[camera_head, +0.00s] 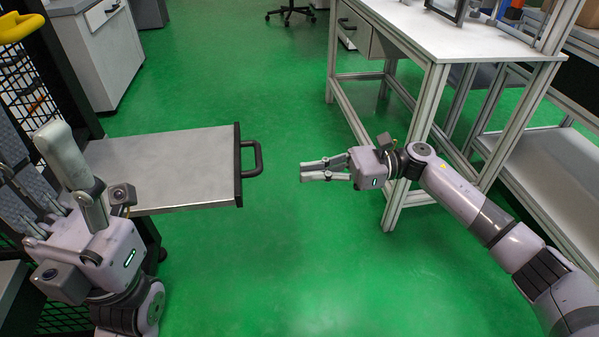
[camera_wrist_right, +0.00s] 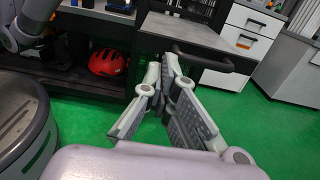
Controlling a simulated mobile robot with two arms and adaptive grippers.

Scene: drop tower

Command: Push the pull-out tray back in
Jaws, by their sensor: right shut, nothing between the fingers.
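The pull-out tray (camera_head: 165,165) is a flat grey metal shelf with a dark front edge. It sticks out to the right from the dark rack at the left. Its black bar handle (camera_head: 254,160) faces my right gripper (camera_head: 312,171). That gripper is shut and empty, pointing left, with a gap between its fingertips and the handle. In the right wrist view the tray (camera_wrist_right: 190,32) and handle (camera_wrist_right: 205,62) show beyond the fingers (camera_wrist_right: 167,75). My left gripper (camera_head: 42,178) is at the tray's near left side, its fingers apart and empty; it hides part of the tray.
A white-topped workbench (camera_head: 460,35) with a metal frame stands at the right, behind my right arm. A grey drawer cabinet (camera_head: 95,50) is at the back left. A red helmet (camera_wrist_right: 107,63) lies on a low shelf. The green floor between tray and bench is clear.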

